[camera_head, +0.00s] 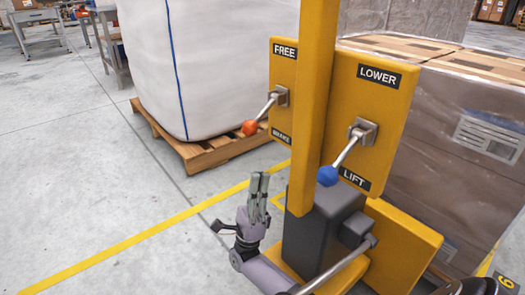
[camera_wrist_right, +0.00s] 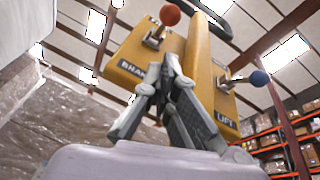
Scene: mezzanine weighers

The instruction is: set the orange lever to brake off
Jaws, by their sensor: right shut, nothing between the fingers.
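The orange lever's ball knob (camera_head: 249,127) is on the left yellow panel (camera_head: 283,75) of a yellow truck mast. Its rod slopes down and left from a grey pivot (camera_head: 278,96), with the knob near the lower label, BRAKE (camera_head: 281,136); the upper label reads FREE (camera_head: 285,50). My right gripper (camera_head: 259,178) points up, below the knob and apart from it, shut and empty. In the right wrist view, looking up, the shut fingers (camera_wrist_right: 163,72) show below the orange knob (camera_wrist_right: 170,14), in front of the panel. My left gripper is not in view.
A blue-knobbed lever (camera_head: 328,175) is on the right panel, labelled LOWER and LIFT. The yellow mast (camera_head: 314,100) stands between the levers. A white bulk bag (camera_head: 205,60) on a wooden pallet (camera_head: 215,150) stands behind; wrapped boxes (camera_head: 450,130) stand right.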

